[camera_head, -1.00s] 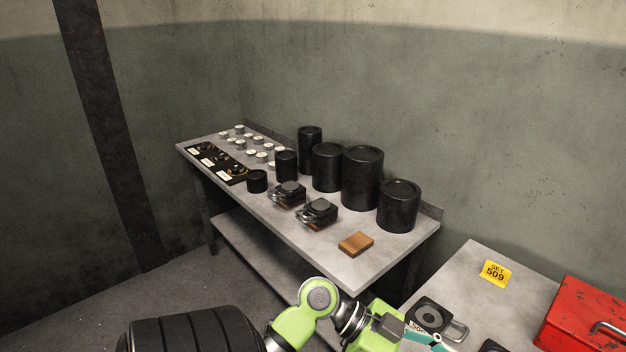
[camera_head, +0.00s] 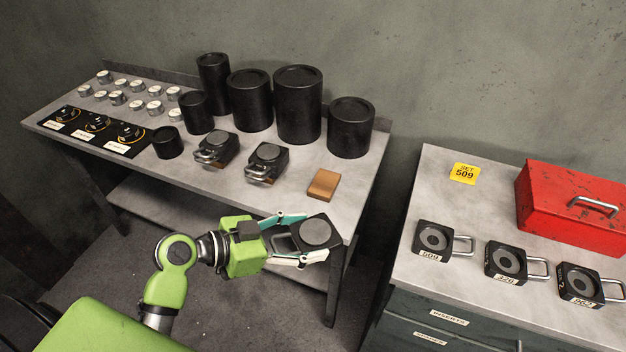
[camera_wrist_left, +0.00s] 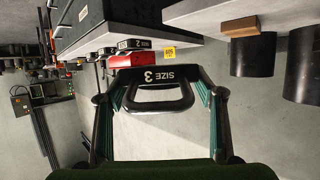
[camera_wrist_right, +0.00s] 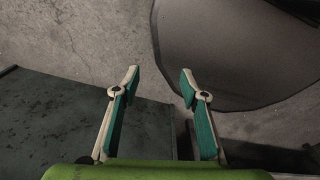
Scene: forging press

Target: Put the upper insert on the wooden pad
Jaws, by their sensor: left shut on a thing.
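The upper insert (camera_head: 315,233), a dark block with a round grey raised face, is held in my left gripper (camera_head: 300,239). The fingers lie along its two sides. In the left wrist view its "SIZE 3" face and handle (camera_wrist_left: 158,76) show between the fingers. The wooden pad (camera_head: 324,184), a small brown block, lies bare on the grey table (camera_head: 230,185) near its right front corner.
Two similar handled inserts (camera_head: 216,149) (camera_head: 266,162) stand left of the pad. Black cylinders (camera_head: 298,105) line the table's back. A cabinet (camera_head: 440,290) at right bears several ring-faced inserts (camera_head: 435,239), a red toolbox (camera_head: 570,205) and a yellow sign (camera_head: 464,173).

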